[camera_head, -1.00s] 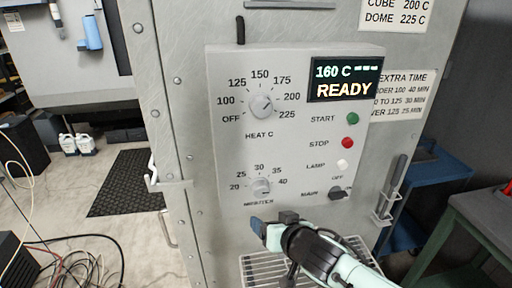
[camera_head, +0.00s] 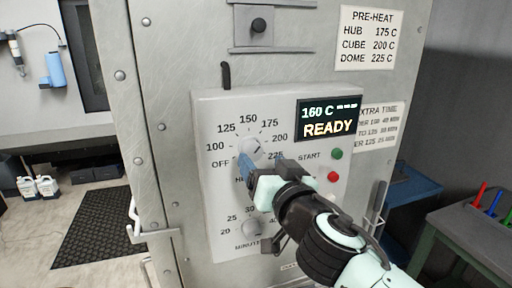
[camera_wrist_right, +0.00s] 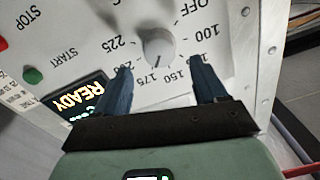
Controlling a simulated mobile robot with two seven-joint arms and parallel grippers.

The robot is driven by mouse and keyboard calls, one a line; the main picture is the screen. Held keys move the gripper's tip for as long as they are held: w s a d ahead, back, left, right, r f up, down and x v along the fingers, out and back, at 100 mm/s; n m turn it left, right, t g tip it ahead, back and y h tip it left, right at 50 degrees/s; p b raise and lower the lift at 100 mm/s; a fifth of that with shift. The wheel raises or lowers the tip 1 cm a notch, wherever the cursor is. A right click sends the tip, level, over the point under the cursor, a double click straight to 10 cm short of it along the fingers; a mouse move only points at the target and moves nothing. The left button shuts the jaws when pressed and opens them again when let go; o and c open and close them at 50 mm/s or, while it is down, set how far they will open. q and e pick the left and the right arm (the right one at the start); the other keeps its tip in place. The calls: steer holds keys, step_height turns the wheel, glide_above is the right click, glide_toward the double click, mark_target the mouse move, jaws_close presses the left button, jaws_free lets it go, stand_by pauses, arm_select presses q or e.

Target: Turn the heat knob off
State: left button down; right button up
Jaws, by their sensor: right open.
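The heat knob (camera_head: 250,148) is a round grey-white dial on the control panel, with OFF to 225 printed around it. It also shows in the right wrist view (camera_wrist_right: 158,46), with its dark pointer line between 150 and 175. My right gripper (camera_head: 262,165) is open just in front of the dial, its blue fingers spread either side. In the right wrist view the fingers (camera_wrist_right: 160,66) point at the knob with the knob just beyond the tips, not gripped. They partly hide the scale and HEAT label. My left gripper is not in view.
The display (camera_head: 328,119) reads 160 C and READY. The green start button (camera_head: 337,154) and red stop button (camera_head: 333,177) are right of the knob. The minutes knob (camera_head: 251,228) is below it, near my right arm. A door handle (camera_head: 142,225) juts out at left.

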mark_target(255, 152)
steer(key=p+x, duration=0.1)
steer(key=x, duration=0.4)
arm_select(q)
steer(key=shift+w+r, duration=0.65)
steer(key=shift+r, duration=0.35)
arm_select(e)
steer(key=shift+s, duration=0.1)
steer(key=c, duration=1.1)
steer(key=shift+o, duration=0.2)
